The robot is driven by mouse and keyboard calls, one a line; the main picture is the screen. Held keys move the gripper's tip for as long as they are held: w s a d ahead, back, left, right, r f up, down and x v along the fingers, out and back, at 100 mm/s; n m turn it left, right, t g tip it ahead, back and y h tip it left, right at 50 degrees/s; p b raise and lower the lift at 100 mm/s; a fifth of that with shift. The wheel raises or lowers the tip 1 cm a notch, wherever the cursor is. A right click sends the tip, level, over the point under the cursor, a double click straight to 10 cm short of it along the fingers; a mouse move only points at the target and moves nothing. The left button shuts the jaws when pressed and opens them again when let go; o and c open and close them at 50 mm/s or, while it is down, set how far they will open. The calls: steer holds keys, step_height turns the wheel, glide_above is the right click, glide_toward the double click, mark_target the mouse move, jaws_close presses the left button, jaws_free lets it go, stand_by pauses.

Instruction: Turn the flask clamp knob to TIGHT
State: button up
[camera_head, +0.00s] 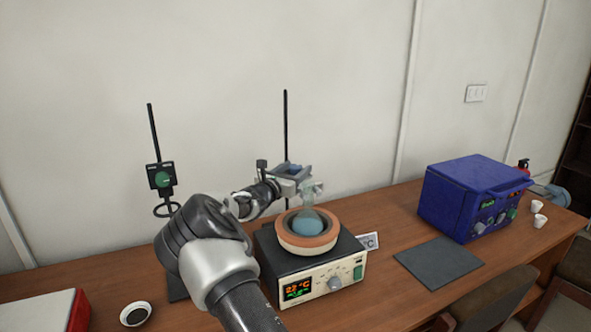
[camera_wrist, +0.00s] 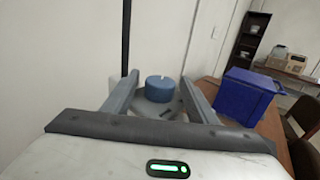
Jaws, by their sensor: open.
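The flask clamp's blue round knob (camera_wrist: 160,90) shows in the wrist view, between the two grey fingers of my gripper (camera_wrist: 158,98). A gap shows on each side of it, and I cannot tell whether either finger touches it. In the head view my gripper (camera_head: 293,177) is open at the clamp on the thin black rod (camera_head: 285,120), mostly covering the clamp and knob. The glass flask (camera_head: 309,220) holds blue liquid and stands upright in the round heating mantle (camera_head: 290,238). Any TIGHT marking is too small to read.
A hotplate-like base (camera_head: 335,283) with a lit display stands under the mantle. A second rod (camera_head: 153,130) with a green-knobbed clamp and ring stands left. A blue furnace (camera_head: 470,195) and a dark mat (camera_head: 438,263) are right. A white dish (camera_head: 135,314) lies front left.

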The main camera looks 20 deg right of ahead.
steer(key=c, duration=1.1)
steer(key=shift+w+r+m+g+h+p, duration=0.15)
steer(key=shift+r+m+g+h+p, duration=0.2)
steer(key=shift+p, duration=0.45)
steer(key=shift+r+m+g+h+p, duration=0.1)
steer(key=shift+m+g+h+p, duration=0.15)
steer(key=shift+g+p, duration=0.15)
steer(key=shift+f+m+g+h+b, duration=0.4)
steer(key=shift+m+g+h, duration=0.2)
steer(key=shift+m+g, duration=0.3)
steer(key=shift+m+g+h+b, duration=0.5)
steer(key=shift+g+b, duration=0.45)
steer(key=shift+g, duration=0.1)
steer(key=shift+r+g, duration=0.1)
steer(key=shift+g, duration=0.2)
steer(key=shift+m, duration=0.3)
